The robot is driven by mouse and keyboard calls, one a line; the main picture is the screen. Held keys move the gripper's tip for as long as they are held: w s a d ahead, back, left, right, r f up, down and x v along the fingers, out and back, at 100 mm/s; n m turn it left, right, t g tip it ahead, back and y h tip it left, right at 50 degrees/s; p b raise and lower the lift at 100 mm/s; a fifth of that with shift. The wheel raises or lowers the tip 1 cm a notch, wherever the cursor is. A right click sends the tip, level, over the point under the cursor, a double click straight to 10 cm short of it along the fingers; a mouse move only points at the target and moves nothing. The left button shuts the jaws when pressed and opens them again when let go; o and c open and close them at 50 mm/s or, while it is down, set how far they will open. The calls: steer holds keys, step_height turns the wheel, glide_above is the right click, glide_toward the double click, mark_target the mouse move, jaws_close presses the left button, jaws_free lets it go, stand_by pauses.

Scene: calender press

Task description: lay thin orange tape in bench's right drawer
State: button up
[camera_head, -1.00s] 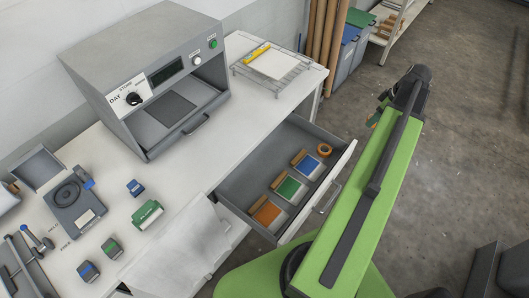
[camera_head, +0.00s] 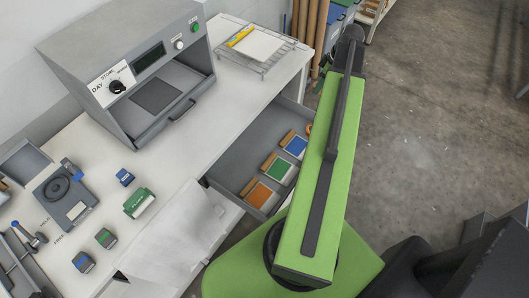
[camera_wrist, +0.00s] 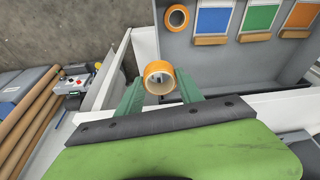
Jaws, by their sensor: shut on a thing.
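My gripper (camera_wrist: 160,90) is shut on an orange tape roll (camera_wrist: 158,68), held between its green fingers in the wrist view. The bench's right drawer (camera_head: 232,163) is pulled open; in the wrist view its grey floor (camera_wrist: 225,55) lies beyond the held roll. The held roll is near the drawer's side wall; I cannot tell its height above it. A second orange roll (camera_wrist: 177,17) lies in the drawer, partly hidden by my arm in the head view (camera_head: 309,128). I cannot tell which roll is thinner. In the head view my arm hides the gripper's jaws and the held roll.
Blue (camera_head: 295,147), green (camera_head: 280,170) and orange (camera_head: 260,195) cards with brown edges lie in a row in the drawer. A grey press (camera_head: 130,70) and a wire rack (camera_head: 260,50) stand on the bench. Brown tubes (camera_wrist: 28,115) stand nearby.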

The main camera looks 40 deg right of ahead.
steer(key=s+a+f+m+b, duration=0.2)
steer(key=s+a+f+b, duration=0.5)
steer(key=f+b, duration=0.1)
steer(key=b, duration=0.7)
glide_above(291, 121)
steer(key=s, duration=0.2)
steer(key=shift+n, duration=0.3)
steer(key=f, duration=0.6)
steer(key=shift+w+d+f, duration=0.15)
steer(key=shift+d+f, duration=0.1)
steer(key=shift+w, duration=0.35)
step_height(291, 121, down, 4)
steer(key=b, duration=0.4)
steer(key=shift+f, duration=0.2)
steer(key=shift+a+r, duration=0.1)
steer(key=shift+r, duration=0.1)
steer(key=shift+f, duration=0.15)
steer(key=o, duration=1)
